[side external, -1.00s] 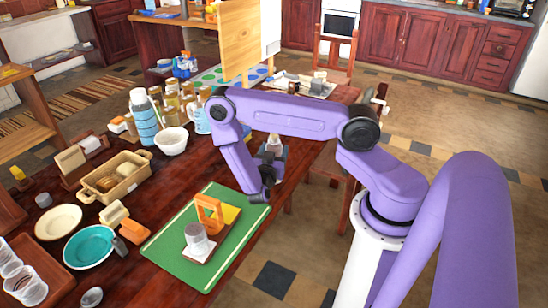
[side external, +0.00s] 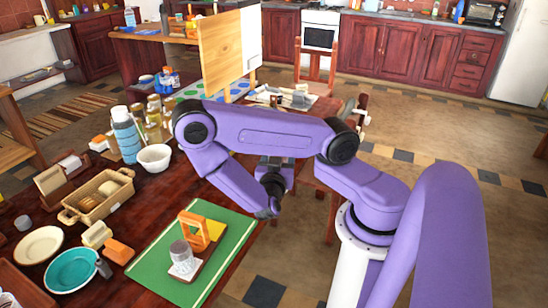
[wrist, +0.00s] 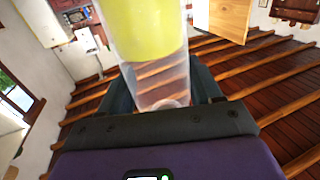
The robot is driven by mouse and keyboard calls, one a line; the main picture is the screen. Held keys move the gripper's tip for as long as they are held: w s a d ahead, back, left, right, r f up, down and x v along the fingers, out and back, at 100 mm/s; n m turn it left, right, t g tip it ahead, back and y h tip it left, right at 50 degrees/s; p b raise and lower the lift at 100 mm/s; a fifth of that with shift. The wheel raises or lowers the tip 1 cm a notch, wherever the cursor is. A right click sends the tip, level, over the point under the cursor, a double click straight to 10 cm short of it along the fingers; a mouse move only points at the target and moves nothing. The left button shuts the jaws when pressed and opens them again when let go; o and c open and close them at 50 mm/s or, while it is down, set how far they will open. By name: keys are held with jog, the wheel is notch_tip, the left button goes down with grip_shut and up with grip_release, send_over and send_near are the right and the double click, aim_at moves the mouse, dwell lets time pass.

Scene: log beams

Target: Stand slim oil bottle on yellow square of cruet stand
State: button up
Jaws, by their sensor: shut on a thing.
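The slim oil bottle (wrist: 155,45) is clear, with yellow oil, and fills the middle of the wrist view. My gripper (wrist: 165,88) is shut on it, one dark finger on each side. In the side view my gripper (side external: 274,172) is in the air beyond the green mat, apart from the cruet stand; the bottle cannot be made out there. The cruet stand (side external: 206,262) has a brown base and an orange upright handle, and lies on the mat. Its yellow square (side external: 215,230) shows behind the handle, bare where visible. A grey-topped round container (side external: 182,254) stands on its near end.
The green mat (side external: 148,272) has free room around the stand. To its left are an orange block (side external: 118,251), a teal bowl (side external: 72,268) and a basket (side external: 92,208). A white bowl (side external: 154,157) and several bottles stand behind. A wooden board (side external: 220,50) rises at the back.

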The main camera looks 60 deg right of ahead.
jog(key=w+a+f+n+t+y, duration=0.1)
jog(key=w+a+n+t+y, duration=1.1)
jog(key=w+a+y, duration=0.3)
jog(key=shift+w+a+f+n+t, duration=0.15)
jog(key=shift+a+f+n+t, duration=0.2)
jog(key=shift+n, duration=0.25)
jog(key=shift+f, duration=0.15)
notch_tip(320, 180, down, 7)
jog(key=shift+r, duration=0.2)
dwell(0.7)
jog(key=shift+f, duration=0.6)
dwell(0.5)
jog(key=o, duration=1.2)
jog(key=shift+o, duration=0.2)
